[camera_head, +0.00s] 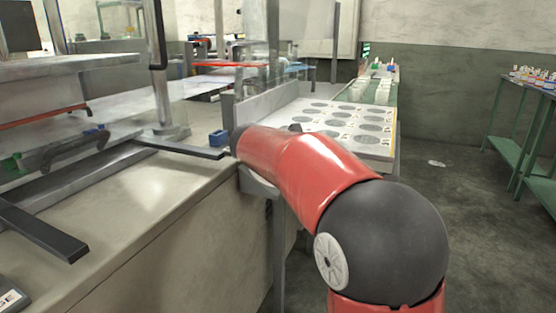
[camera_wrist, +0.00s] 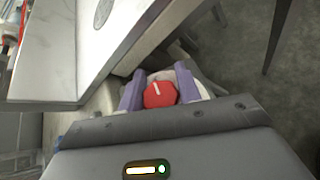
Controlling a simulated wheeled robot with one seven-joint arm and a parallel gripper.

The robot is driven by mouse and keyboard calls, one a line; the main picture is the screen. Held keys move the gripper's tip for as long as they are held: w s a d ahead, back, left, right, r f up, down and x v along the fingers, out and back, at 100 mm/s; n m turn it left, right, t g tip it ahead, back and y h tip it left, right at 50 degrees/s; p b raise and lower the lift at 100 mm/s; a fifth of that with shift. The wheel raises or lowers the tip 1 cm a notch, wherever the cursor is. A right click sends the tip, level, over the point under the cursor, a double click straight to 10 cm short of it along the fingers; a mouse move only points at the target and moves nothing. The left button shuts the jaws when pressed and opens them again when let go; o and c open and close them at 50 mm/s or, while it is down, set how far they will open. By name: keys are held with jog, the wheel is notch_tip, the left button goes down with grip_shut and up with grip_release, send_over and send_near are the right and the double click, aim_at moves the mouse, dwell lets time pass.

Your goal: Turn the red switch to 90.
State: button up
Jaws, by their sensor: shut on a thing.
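The red switch (camera_wrist: 160,95) shows in the wrist view as a round red knob with a short white line, which points up and slightly left in the picture. My gripper (camera_wrist: 159,91) has its two purple-grey fingers on either side of the knob and is shut on it. The scale or numbers around the switch cannot be made out. In the head view my red arm hides the switch and the gripper.
A pale panel (camera_wrist: 120,40) stands close above the fingers in the wrist view. In the head view a machine counter (camera_head: 150,190) lies left of my arm, with a dark bar across it. A white board with grey ovals (camera_head: 350,124) lies beyond.

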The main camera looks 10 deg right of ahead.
jog(key=o, duration=1)
jog(key=shift+c, duration=0.2)
jog(key=v, duration=0.7)
jog(key=shift+s+a+r, duration=0.1)
jog(key=shift+s+r, duration=0.1)
jog(key=shift+s, duration=0.15)
jog(key=s+f+m+g+y, duration=0.1)
jog(key=s+f+m, duration=0.4)
jog(key=s, duration=0.6)
jog(key=s+d+f+m+g+y, duration=0.1)
jog(key=s+f+m+y, duration=0.2)
jog(key=s+m, duration=0.7)
jog(key=s+d+f+m+g+y, duration=0.1)
jog(key=s+f+m+g+y, duration=0.1)
jog(key=s+f+m, duration=0.5)
jog(key=s, duration=0.4)
jog(key=shift+s+f+m, duration=0.35)
jog(key=shift+f+m, duration=0.05)
